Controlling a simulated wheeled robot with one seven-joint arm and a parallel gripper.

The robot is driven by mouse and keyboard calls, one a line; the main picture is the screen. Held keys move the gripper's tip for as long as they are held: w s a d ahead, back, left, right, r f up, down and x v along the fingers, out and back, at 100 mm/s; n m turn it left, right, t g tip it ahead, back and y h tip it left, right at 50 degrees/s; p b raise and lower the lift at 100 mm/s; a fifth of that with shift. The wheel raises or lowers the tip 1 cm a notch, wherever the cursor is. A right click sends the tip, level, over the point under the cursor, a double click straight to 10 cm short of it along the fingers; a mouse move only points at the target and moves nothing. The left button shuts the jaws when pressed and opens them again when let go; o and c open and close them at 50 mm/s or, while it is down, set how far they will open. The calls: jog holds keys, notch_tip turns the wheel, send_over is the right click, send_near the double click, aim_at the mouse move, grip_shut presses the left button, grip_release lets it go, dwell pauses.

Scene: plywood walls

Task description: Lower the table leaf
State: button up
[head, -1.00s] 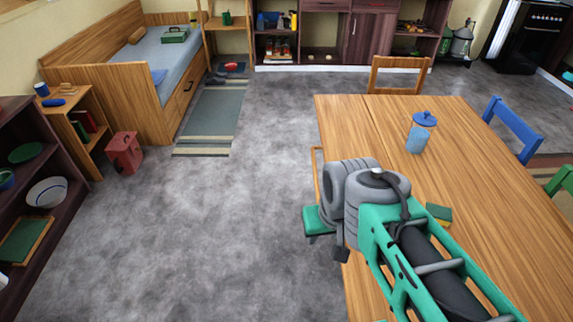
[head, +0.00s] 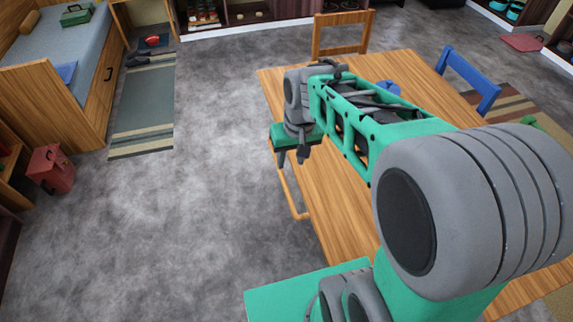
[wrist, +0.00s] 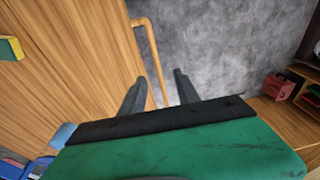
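The wooden table (head: 430,65) stands at the right in the head view. Its left leaf (head: 335,205) looks level with the rest of the top, partly hidden by my arm. A thin wooden rail (head: 287,190) sticks out beyond the leaf's left edge; it also shows in the wrist view (wrist: 148,35). My gripper (head: 292,158) hangs beside that edge, near the rail's far end. In the wrist view its fingers (wrist: 159,76) are apart, with the rail appearing between them. I cannot tell whether they touch it or how far below them it lies.
A blue chair (head: 470,78) and a wooden chair (head: 340,35) stand around the table. A yellow-green sponge (wrist: 12,48) lies on the top. Grey floor (head: 200,220) is clear to the left, with a red box (head: 50,168) and a bed (head: 60,60) beyond.

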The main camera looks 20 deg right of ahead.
jog(key=g+y+p, duration=0.1)
jog(key=g+p, duration=0.1)
send_near(283, 176)
jog(key=f, duration=0.2)
jog(key=a+f, duration=0.1)
jog(key=f, duration=0.2)
jog(key=f+p, duration=0.1)
jog(key=f, duration=0.2)
jog(key=shift+s+a+f, duration=0.15)
jog(key=shift+a+f, duration=0.05)
jog(key=shift+c, duration=0.4)
grip_shut()
